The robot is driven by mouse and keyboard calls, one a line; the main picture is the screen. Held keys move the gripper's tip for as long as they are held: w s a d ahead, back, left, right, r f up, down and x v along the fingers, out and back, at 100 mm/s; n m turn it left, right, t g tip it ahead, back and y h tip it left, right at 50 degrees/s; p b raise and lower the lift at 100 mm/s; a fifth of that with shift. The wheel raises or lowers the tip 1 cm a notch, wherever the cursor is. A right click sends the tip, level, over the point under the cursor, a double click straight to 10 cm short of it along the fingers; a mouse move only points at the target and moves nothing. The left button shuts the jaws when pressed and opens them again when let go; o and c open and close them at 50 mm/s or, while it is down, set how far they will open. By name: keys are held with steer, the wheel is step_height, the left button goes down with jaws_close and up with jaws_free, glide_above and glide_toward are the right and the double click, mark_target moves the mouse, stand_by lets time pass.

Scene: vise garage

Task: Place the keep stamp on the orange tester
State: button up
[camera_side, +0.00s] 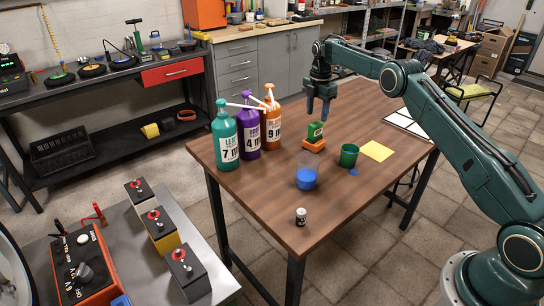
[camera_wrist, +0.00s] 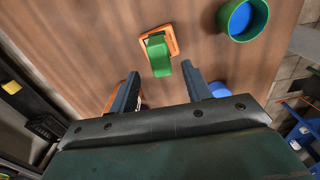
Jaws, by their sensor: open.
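What looks like the stamp, a green upright block with a pale label (camera_side: 315,131) on an orange base (camera_side: 314,146), stands on the wooden table; its lettering is too small to read. It also shows in the wrist view (camera_wrist: 157,50), just beyond my fingers. My gripper (camera_side: 318,110) is open and empty, pointing down above and slightly behind the stamp, apart from it. In the wrist view the two fingers of my gripper (camera_wrist: 164,88) are spread. The orange tester (camera_side: 87,262), a box with a dark top and a knob, sits on the grey bench at lower left.
Three pump bottles (camera_side: 249,130) stand left of the stamp. A yellow sheet (camera_side: 377,151) lies right. Three batteries (camera_side: 163,232) stand beside the tester.

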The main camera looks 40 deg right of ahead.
mark_target(316, 123)
steer(key=shift+r, duration=1.85)
steer(key=shift+a+r, duration=0.2)
steer(key=shift+r, duration=0.25)
steer(key=s+a+r+m+t, duration=0.1)
steer(key=s+a+r+m, duration=0.4)
steer(key=s+r, duration=0.4)
steer(key=s+a+r+m+t, duration=0.2)
steer(key=s+a+r+m, duration=0.2)
steer(key=s+a+r, duration=0.55)
steer(key=s+a+r+m+t, duration=0.1)
steer(key=s+r+m, duration=0.1)
steer(key=s, duration=0.4)
steer(key=s+a+r+m, duration=0.1)
steer(key=s+a+m, duration=0.1)
steer(key=s, duration=0.4)
steer(key=s+a+f+m, duration=0.1)
steer(key=s+f+m, duration=0.1)
steer(key=s, duration=0.5)
steer(key=s+a+f+m+t, duration=0.1)
steer(key=s+f+m, duration=0.2)
steer(key=s+f, duration=0.2)
steer(key=s, duration=0.2)
steer(key=shift+s+t, duration=0.3)
steer(key=shift+s, duration=0.05)
